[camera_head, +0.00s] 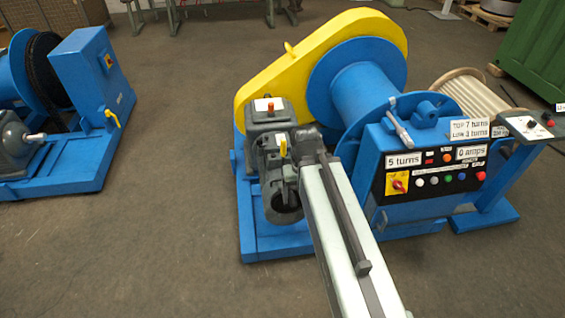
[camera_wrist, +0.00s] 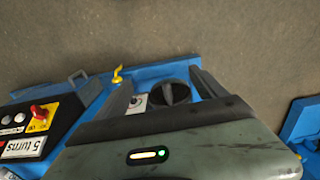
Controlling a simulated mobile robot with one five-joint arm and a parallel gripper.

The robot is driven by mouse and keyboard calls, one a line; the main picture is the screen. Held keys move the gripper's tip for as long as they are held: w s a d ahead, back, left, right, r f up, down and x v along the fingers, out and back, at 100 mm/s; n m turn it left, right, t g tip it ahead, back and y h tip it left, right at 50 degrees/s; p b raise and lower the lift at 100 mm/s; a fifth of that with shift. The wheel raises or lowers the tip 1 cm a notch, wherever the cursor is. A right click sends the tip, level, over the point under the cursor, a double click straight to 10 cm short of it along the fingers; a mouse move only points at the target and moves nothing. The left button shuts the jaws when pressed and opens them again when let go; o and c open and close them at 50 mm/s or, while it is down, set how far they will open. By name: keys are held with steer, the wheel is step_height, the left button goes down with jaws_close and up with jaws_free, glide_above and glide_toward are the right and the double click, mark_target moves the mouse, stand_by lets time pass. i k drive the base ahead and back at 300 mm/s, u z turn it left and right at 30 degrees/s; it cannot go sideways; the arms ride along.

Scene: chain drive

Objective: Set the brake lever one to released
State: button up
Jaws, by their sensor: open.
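No lever carries a readable brake name. In the head view a light grey lever (camera_head: 400,129) stands tilted at the drum's near flange, above the control box. A yellow-tipped part (camera_head: 283,148) stands upright on the grey motor unit, just left of my gripper (camera_head: 300,150). A yellow handle (camera_wrist: 118,75) shows in the wrist view at the edge of the blue frame, left of my gripper (camera_wrist: 163,82). My fingers are apart and nothing shows held between them. Beyond them is a dark round motor end (camera_wrist: 177,93) and a small labelled plate (camera_wrist: 138,101). My arm hides part of the machine.
The blue control box (camera_head: 435,165) with red switch and buttons is right of my arm. The yellow chain guard (camera_head: 300,60) and blue drum (camera_head: 355,90) rise behind. Another blue machine (camera_head: 85,75) stands left, with open floor (camera_head: 165,190) between.

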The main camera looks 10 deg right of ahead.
mark_target(282, 142)
steer(key=u, duration=0.15)
steer(key=i, duration=0.4)
steer(key=u, duration=1.6)
